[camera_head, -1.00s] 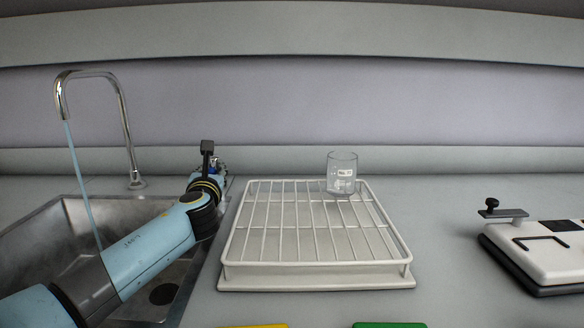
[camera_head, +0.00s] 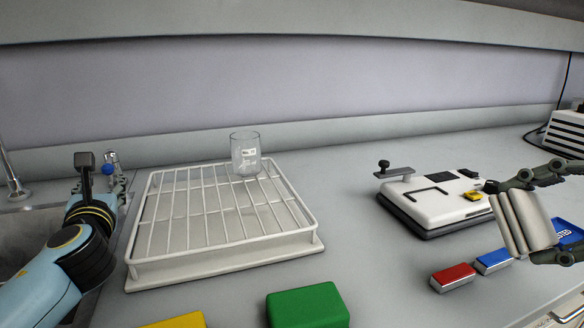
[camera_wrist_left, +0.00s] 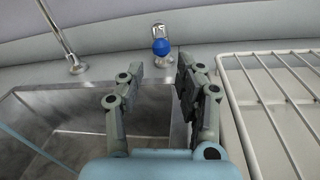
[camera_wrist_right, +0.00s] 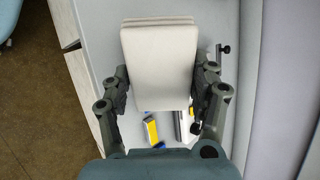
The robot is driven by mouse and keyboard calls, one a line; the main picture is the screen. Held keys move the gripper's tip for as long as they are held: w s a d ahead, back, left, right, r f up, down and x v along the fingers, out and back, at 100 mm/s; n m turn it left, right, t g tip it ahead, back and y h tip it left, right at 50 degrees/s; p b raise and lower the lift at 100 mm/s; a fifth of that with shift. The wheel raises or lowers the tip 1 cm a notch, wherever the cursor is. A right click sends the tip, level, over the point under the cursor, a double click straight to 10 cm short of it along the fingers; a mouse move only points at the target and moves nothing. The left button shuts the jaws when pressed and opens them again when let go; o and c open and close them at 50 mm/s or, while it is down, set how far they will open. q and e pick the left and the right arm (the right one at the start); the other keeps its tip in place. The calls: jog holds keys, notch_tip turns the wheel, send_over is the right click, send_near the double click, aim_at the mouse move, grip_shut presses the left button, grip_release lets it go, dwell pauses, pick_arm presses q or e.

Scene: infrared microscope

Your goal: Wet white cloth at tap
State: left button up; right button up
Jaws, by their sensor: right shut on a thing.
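The white cloth (camera_head: 525,222) is a folded, cream-white pad at the right of the head view. My right gripper (camera_head: 541,220) is shut on it and holds it above the counter. The cloth (camera_wrist_right: 158,65) also fills the space between the fingers in the right wrist view. My left gripper (camera_wrist_left: 158,70) is open and empty at the sink's back edge. The tap's blue knob (camera_wrist_left: 161,46) shows beyond and between its fingertips, apart from them. The tap's metal post (camera_head: 10,172) is at the far left; its spout is out of view.
A white wire rack (camera_head: 225,250) with a glass beaker (camera_head: 245,152) at its back stands right of the sink (camera_wrist_left: 70,115). Green (camera_head: 308,305), yellow (camera_head: 178,321), red (camera_head: 452,277) and blue (camera_head: 492,261) blocks lie in front. A white device (camera_head: 435,203) stands right of the rack.

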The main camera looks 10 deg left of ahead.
pick_arm(q)
jog(key=shift+v, duration=1.45)
